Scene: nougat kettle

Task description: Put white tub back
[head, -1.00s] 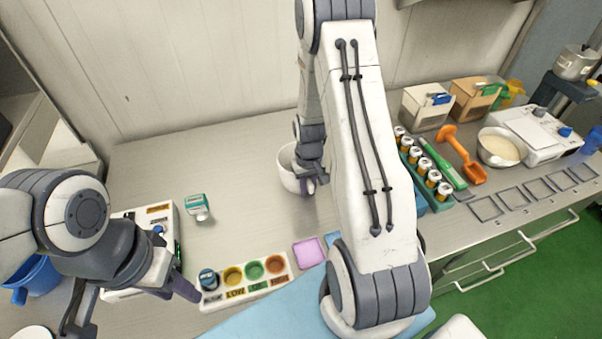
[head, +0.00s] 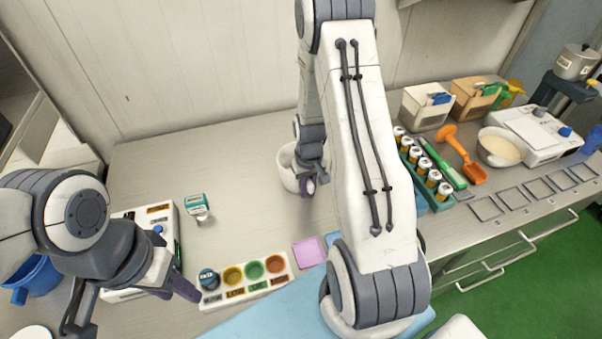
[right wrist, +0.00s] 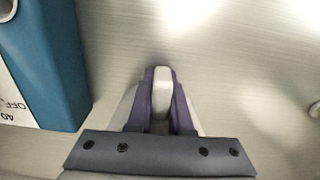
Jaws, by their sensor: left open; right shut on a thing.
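The white tub (head: 286,172) stands upright on or just above the steel bench in the middle of the head view, partly hidden by my right arm. I cannot tell whether its base touches the bench. My right gripper (head: 308,186) is at the tub's near right side, pointing down. In the right wrist view my right gripper (right wrist: 162,100) is shut on a narrow white part (right wrist: 162,90) that appears to belong to the tub. My left gripper (head: 184,290) is open and empty at the lower left, beside the row of coloured cups.
A tray of coloured cups (head: 245,290), a pink pad (head: 308,252) and a small teal-topped item (head: 198,206) lie nearby. A vial rack (head: 425,172), orange scoop (head: 462,155), white bowl (head: 500,147) and bins (head: 425,107) stand right.

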